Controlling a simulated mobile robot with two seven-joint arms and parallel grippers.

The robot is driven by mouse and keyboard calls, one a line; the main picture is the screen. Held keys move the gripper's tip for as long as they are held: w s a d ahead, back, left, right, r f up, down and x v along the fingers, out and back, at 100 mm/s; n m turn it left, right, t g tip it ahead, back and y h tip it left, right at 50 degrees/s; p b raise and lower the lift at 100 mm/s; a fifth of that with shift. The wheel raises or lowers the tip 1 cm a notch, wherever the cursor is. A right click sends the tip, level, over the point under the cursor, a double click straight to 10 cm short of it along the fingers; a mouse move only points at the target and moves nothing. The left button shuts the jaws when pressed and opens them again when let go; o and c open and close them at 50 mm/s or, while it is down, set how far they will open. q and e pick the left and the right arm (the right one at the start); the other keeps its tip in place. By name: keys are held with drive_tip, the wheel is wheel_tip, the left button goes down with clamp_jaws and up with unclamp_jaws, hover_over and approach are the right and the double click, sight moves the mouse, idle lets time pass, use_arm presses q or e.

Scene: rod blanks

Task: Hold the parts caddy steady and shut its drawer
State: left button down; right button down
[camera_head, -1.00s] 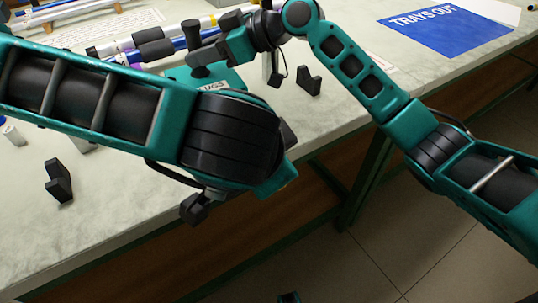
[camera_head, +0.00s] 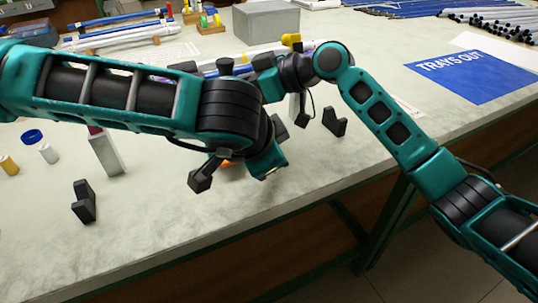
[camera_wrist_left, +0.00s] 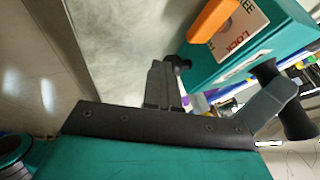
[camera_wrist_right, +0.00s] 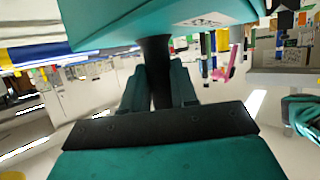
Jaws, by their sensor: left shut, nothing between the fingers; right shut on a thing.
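The teal parts caddy (camera_wrist_left: 225,65) shows at the upper right of the left wrist view, tilted there, with a white label reading LOCK and an orange part (camera_wrist_left: 212,18) on its face. A small black knob (camera_wrist_left: 182,66) sticks out at its near edge. My left gripper (camera_wrist_left: 158,68) is shut and empty beside this knob; I cannot tell if they touch. My right gripper (camera_wrist_right: 158,85) is shut on the caddy's black post handle (camera_wrist_right: 155,55). In the head view my left arm hides most of the caddy, and I cannot tell how far its drawer stands out.
Dark angled blocks (camera_head: 84,203) (camera_head: 335,121) stand on the pale bench on either side. A grey upright block (camera_head: 105,154) is left of my left wrist. A grey box (camera_head: 266,22) and a blue TRAYS OUT sheet (camera_head: 470,75) lie farther back. The front bench is mostly clear.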

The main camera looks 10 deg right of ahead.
use_arm(q)
drive_tip(key=shift+w+a, duration=0.15)
drive_tip(key=shift+w, duration=0.05)
use_arm(e)
drive_tip(key=shift+s, duration=0.1)
use_arm(q)
drive_tip(key=s, duration=0.3)
drive_tip(key=s+d, duration=0.1)
drive_tip(key=shift+s+r, duration=0.35)
drive_tip(key=v, duration=0.9)
drive_tip(key=shift+s, duration=0.1)
use_arm(e)
drive_tip(key=c, duration=0.8)
unclamp_jaws()
